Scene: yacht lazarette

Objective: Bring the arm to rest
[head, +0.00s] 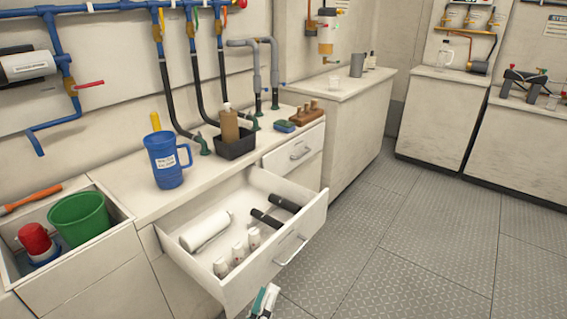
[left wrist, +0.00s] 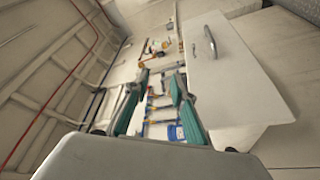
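My left gripper (head: 264,301) shows at the bottom edge of the head view, just in front of and below the open drawer's front panel. In the left wrist view, its two teal fingers (left wrist: 157,82) stand apart with nothing between them. The open drawer (head: 290,249) holds a white roll, two dark cylinders and several small white bottles. Whether the fingers touch the drawer front cannot be told. The rest of my left arm is outside the head view. My right gripper is in neither view.
A blue jug (head: 167,160), a dark caddy with a brown bottle (head: 229,127) and a wooden block (head: 306,114) stand on the counter. A bin at left holds a green bucket (head: 78,218) and a red-topped item (head: 35,240). The grey floor (head: 400,250) at right is clear.

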